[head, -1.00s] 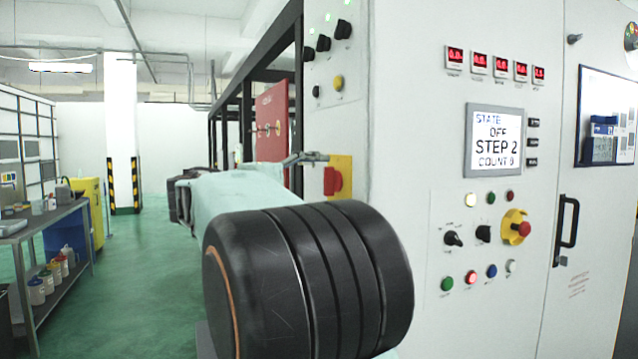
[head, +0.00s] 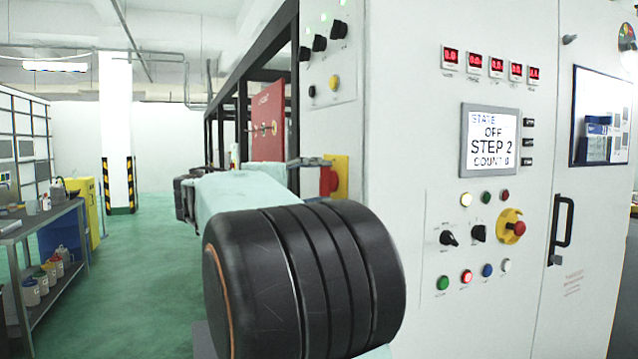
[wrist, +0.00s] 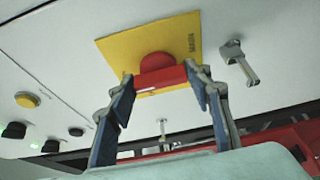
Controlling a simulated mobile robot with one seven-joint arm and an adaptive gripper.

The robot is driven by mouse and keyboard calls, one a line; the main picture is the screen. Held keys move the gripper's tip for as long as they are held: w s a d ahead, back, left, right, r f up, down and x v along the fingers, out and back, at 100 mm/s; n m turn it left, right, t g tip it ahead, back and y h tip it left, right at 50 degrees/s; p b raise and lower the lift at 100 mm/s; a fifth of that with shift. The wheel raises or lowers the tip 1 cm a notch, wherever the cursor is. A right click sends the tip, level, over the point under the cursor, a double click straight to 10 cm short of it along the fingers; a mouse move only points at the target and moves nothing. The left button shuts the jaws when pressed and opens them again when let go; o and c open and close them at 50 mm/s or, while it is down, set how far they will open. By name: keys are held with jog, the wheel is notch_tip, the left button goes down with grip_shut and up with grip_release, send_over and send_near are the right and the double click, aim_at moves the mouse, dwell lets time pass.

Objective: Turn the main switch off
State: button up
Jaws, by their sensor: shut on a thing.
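The main switch is a red handle (wrist: 160,76) on a yellow plate (wrist: 190,36) fixed to the cabinet wall. In the head view the red handle (head: 328,182) shows at the cabinet's left side, below the grey fingers. My gripper (wrist: 163,82) is shut on the red handle, one finger at each end of its bar. In the wrist view the bar lies roughly level across the picture. In the head view my gripper (head: 312,163) is at the upper part of the plate, and its far finger is hidden.
The panel display (head: 491,140) reads "STATE OFF, STEP 2". A grey metal latch (wrist: 238,62) stands out near the plate. A shelf bench (head: 40,228) is far left; green floor between is clear.

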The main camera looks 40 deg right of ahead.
jog(key=shift+r+p, duration=0.15)
jog(key=shift+p, duration=0.3)
jog(key=n+p, duration=0.1)
jog(key=p, duration=0.2)
jog(key=shift+r+n+y, duration=0.3)
jog(key=shift+n+y, duration=0.1)
jog(key=n+g+y+p, duration=0.1)
jog(key=n+p, duration=0.2)
jog(key=p, duration=0.5)
jog(key=shift+r, duration=0.2)
jog(key=n+g+y+p, duration=0.1)
jog(key=n+p, duration=0.2)
jog(key=p, duration=0.4)
jog(key=shift+w, duration=0.1)
jog(key=n+g+p, duration=0.1)
jog(key=p, duration=0.3)
jog(key=shift+f+y, duration=0.2)
jog(key=shift+y, duration=0.2)
jog(key=shift+p, duration=0.3)
jog(key=shift+f+n+p, duration=0.2)
jog(key=shift+n+p, duration=0.15)
jog(key=shift+n, duration=0.05)
